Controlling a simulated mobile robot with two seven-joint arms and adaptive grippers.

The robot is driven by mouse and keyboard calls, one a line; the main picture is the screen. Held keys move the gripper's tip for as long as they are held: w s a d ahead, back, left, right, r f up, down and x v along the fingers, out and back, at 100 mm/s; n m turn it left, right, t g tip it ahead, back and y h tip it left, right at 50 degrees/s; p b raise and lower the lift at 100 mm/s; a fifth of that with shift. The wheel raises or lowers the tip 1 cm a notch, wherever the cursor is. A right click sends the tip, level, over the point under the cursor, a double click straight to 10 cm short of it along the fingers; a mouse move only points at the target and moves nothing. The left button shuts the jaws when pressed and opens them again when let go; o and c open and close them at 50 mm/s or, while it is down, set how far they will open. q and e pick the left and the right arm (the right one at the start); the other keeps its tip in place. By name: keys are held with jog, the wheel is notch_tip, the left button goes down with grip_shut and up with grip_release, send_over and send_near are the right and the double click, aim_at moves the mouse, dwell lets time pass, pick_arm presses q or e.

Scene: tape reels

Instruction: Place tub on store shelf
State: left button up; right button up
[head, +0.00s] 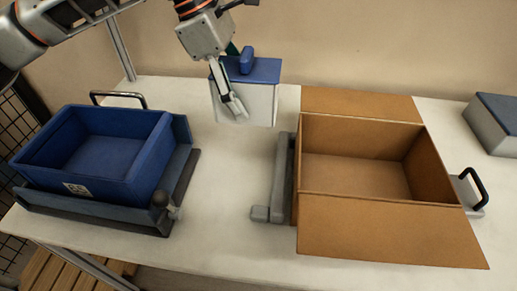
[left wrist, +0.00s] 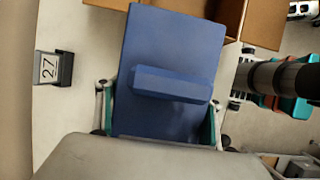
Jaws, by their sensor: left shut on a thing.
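A white tub (head: 261,104) with a blue lid (head: 262,70) and a raised blue handle (head: 246,60) is at the back middle of the table in the head view. My left gripper (head: 234,90) comes down from above, shut on the tub from its sides. In the left wrist view the blue lid (left wrist: 172,48) fills the middle, with a finger at each side. I cannot tell whether the tub touches the table. No store shelf can be made out. My right gripper is not in view.
An empty blue crate (head: 150,150) stands in a holder at the left. An open, empty cardboard box (head: 380,230) stands right of the tub. A grey box with a blue lid (head: 497,128) is at the right edge. A "27" sign (left wrist: 47,68) shows in the wrist view.

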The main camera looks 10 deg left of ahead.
pick_arm(q)
notch_tip(320, 180, down, 18)
jog(key=shift+w+r, duration=0.15)
jog(key=o, duration=1.3)
jog(key=shift+c, duration=0.2)
